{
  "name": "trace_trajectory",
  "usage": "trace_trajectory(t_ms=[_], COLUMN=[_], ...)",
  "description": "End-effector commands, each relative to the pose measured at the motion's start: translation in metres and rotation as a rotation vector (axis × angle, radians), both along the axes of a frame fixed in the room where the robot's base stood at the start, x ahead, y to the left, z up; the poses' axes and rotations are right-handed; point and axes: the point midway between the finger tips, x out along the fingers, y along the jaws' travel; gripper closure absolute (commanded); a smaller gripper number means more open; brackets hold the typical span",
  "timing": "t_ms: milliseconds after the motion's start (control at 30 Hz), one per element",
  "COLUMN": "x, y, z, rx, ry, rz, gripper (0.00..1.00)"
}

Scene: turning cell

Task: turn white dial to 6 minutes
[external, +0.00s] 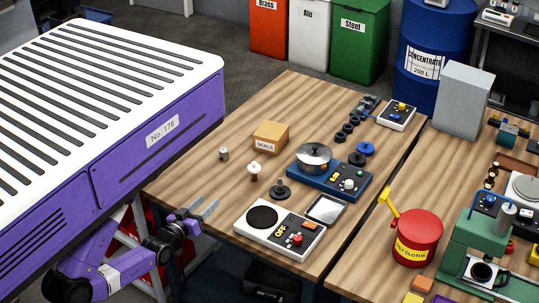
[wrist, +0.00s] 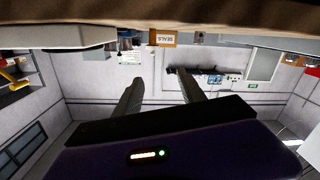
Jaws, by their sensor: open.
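A pale, whitish dial (external: 349,184) sits on the front panel of a blue hotplate unit (external: 327,189) with a steel pot on it; its marks are too small to read. A white unit (external: 256,243) with a black round plate and a red knob (external: 297,239) stands in front of it. My gripper (external: 208,210) is at the table's left edge, apart from both units, with its fingers apart and nothing between them. The fingers also show in the wrist view (wrist: 158,76), where no dial is in sight.
On the wooden table (external: 216,178) are a SEALS box (external: 270,137), a white-topped piece (external: 254,169), a small metal piece (external: 224,154), a dark knobbed piece (external: 280,190) and a tray (external: 326,209). A red can (external: 417,238) stands on the right-hand table. The table's left front is clear.

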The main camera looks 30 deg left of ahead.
Motion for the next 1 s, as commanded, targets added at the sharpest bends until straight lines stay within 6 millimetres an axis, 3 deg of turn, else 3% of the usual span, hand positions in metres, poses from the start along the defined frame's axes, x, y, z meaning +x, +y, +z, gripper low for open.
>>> trace_trajectory(t_ms=[33, 400, 500, 633, 1000], x=[0.019, 0.141, 0.178, 0.235, 0.420], y=[-0.001, -0.004, -0.003, -0.002, -0.005], z=[0.024, 0.128, 0.145, 0.147, 0.108], rx=[-0.055, -0.451, -0.530, -0.605, -0.699], ry=[-0.064, -0.474, -0.537, -0.545, -0.292], rz=[0.011, -0.024, -0.058, -0.097, -0.140], gripper=[0.53, 0.53, 0.53, 0.53, 0.53])
